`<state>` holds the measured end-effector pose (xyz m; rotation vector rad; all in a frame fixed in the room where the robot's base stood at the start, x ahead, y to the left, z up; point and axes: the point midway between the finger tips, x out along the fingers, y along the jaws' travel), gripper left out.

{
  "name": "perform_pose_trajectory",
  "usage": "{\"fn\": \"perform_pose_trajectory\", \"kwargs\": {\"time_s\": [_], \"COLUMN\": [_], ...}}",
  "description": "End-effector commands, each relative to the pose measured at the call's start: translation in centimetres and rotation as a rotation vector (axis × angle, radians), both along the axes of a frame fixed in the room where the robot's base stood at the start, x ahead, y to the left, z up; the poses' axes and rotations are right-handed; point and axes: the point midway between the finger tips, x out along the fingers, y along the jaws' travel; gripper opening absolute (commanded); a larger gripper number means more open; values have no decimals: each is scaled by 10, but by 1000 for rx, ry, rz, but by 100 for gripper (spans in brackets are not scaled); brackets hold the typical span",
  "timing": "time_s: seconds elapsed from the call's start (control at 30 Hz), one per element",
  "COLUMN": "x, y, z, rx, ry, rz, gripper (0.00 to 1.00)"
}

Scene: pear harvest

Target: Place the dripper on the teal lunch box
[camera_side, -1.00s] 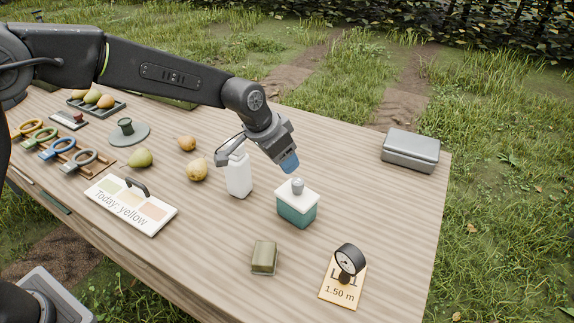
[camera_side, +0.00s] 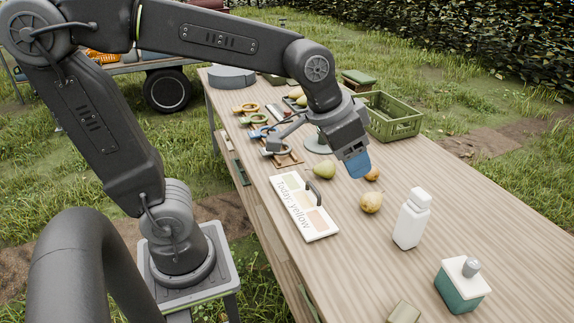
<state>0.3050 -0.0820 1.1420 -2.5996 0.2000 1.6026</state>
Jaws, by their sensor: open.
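The teal lunch box (camera_side: 458,292) has a white lid and stands near the front right edge of the bench. A small grey cylindrical piece, seemingly the dripper (camera_side: 471,267), stands upright on its lid. My gripper (camera_side: 356,165) has blue fingertips and points down over the bench, left of and behind the box, apart from it. It is open, and I see nothing held in it.
A white bottle (camera_side: 411,219) stands between my gripper and the teal box. A green crate (camera_side: 392,117) stands behind. The bench's right side is clear.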

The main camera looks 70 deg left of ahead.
Motion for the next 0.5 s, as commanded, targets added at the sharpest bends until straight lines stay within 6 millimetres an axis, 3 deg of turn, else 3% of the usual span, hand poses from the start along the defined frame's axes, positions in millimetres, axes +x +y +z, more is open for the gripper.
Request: {"fn": "perform_pose_trajectory", "kwargs": {"time_s": [0.03, 0.1, 0.2, 0.33, 0.5], "x": [-22, -47, -75, -96, -102], "y": [9, 18, 26, 32, 34], "z": [2, -2, -8, -17, -20], "rx": [-1, -2, -2, -2, -3], "ry": [-13, -18, -23, -25, -25], "rz": [31, 68, 110, 144, 156], "gripper": [58, 58, 58, 58, 58]}}
